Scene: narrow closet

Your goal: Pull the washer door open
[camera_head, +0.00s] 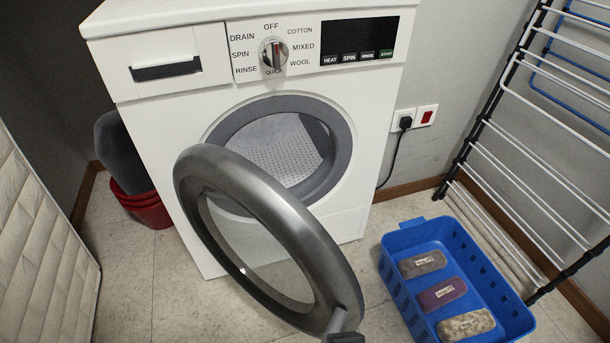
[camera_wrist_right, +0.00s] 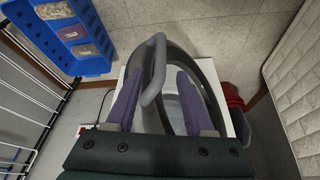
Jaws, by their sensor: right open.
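The white washer (camera_head: 160,113) stands against the back wall. Its round door (camera_head: 262,200), with a thick grey rim and glass, is swung wide open toward me. The drum opening (camera_head: 285,150) shows behind it. The grey door handle (camera_wrist_right: 157,70) is a curved bar; in the head view only a small part shows at the bottom edge. My right gripper (camera_wrist_right: 160,76) has its two purple fingers apart, one on each side of the handle. I cannot tell whether either finger touches it. My left gripper is in neither view.
A blue basket (camera_head: 398,277) with several packets sits on the floor at the right. A drying rack (camera_head: 540,195) leans beyond it. A red bucket (camera_head: 147,213) stands left of the washer, and a pale padded panel (camera_head: 40,240) fills the left side.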

